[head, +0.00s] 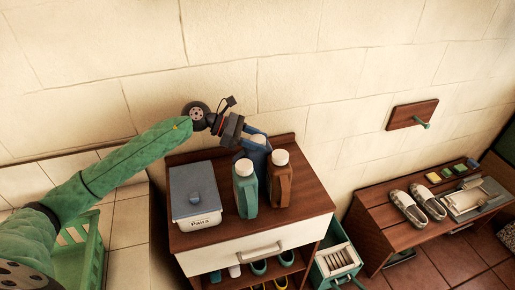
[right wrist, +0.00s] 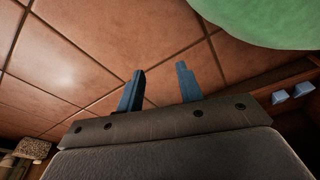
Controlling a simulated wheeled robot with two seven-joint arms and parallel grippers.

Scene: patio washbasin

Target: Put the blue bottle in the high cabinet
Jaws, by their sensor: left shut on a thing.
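The blue bottle (head: 259,158) stands on the wooden cabinet top (head: 305,207), towards the wall. It is partly hidden behind a teal bottle (head: 246,192) and a brown bottle (head: 280,182), both with white caps. My left gripper (head: 250,134) reaches in from the left and is shut on the upper part of the blue bottle. My right gripper (right wrist: 159,82) shows in the right wrist view with its fingers apart and nothing between them, above a tiled floor. I cannot make out a high cabinet in either view.
A lidded grey-and-white box (head: 195,203) stands left of the bottles. A drawer (head: 258,245) is below the top. A bench (head: 390,213) with shoes (head: 418,206) stands at the right, under a wall hook board (head: 411,115). A green crate (head: 82,254) is at lower left.

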